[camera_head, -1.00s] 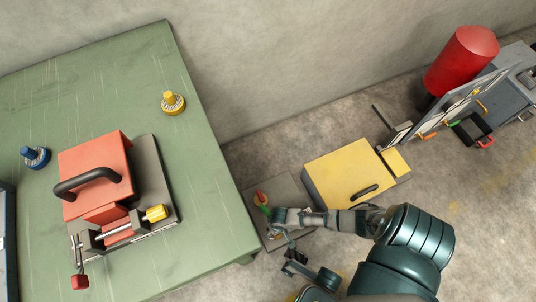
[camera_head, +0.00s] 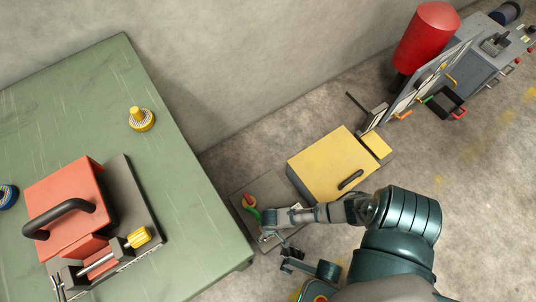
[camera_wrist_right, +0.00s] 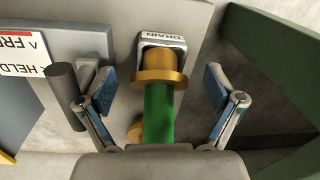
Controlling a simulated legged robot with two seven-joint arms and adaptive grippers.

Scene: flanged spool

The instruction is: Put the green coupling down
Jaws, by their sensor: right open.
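The green coupling (camera_wrist_right: 158,112) is a green cylinder under a brass flange in the right wrist view. It is at the mount marked DRAIN, and I cannot tell how far it is seated. My right gripper (camera_wrist_right: 160,90) is open, with one blue-padded finger on each side of the coupling and a gap to both. In the head view the green part (camera_head: 255,213) shows at the tip of my right gripper (camera_head: 266,222), beside the grey panel by the yellow box.
A yellow box (camera_head: 325,160) with a black handle is right of the gripper. The green table (camera_head: 185,190) at left carries a red block (camera_head: 70,195) and a yellow knob (camera_head: 141,118). A red cylinder (camera_head: 425,38) stands at top right. A green beam (camera_wrist_right: 270,60) runs close at right in the wrist view.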

